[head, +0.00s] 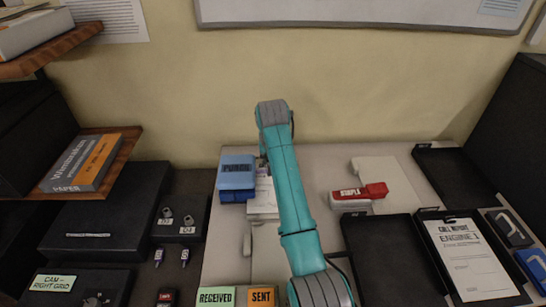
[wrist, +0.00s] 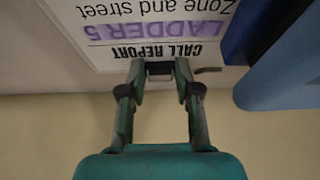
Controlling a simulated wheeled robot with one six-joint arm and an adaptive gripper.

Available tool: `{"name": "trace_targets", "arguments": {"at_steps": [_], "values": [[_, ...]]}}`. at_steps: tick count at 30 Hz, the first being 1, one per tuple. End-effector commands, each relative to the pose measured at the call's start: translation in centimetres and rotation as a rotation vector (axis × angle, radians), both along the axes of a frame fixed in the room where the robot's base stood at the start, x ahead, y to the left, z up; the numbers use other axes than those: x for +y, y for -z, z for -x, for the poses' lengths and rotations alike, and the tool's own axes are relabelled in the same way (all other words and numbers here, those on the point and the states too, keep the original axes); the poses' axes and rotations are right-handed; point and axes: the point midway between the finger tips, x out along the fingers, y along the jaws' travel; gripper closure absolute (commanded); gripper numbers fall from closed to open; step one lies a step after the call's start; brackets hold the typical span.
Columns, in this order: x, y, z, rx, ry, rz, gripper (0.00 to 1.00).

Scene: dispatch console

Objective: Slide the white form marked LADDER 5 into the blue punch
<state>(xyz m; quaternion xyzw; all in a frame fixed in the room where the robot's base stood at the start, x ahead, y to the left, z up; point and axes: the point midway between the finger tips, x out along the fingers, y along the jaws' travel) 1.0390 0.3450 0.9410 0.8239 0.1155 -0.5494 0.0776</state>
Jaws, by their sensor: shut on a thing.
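The white form marked LADDER 5 (wrist: 155,33) shows upside down in the wrist view, with its CALL REPORT edge toward my gripper (wrist: 160,70). My gripper is shut on that edge. The blue punch (wrist: 285,55) is close by on the right in the wrist view. In the head view the punch (head: 237,172) stands on the desk left of my arm. The form (head: 262,200) lies right beside it, partly hidden by my arm. The fingertips are hidden in the head view. I cannot tell whether the form's edge is inside the punch slot.
A red and white stapler (head: 357,195) is to the right of my arm. Trays line the right side, one holding another form marked ENGINE 1 (head: 470,260). Green RECEIVED (head: 216,297) and orange SENT (head: 262,297) labels are at the front. The wall is close behind.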

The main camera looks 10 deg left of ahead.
Motion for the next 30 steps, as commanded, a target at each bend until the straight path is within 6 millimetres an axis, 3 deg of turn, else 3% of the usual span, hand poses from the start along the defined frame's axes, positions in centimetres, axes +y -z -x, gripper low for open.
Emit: {"name": "trace_targets", "arguments": {"at_steps": [26,27,30], "values": [[0.39,0.05,0.13,0.0,-0.001,-0.001,0.98],[0.4,0.05,0.14,0.0,-0.001,-0.001,0.6],[0.38,0.05,0.13,0.0,-0.001,-0.001,0.38]]}}
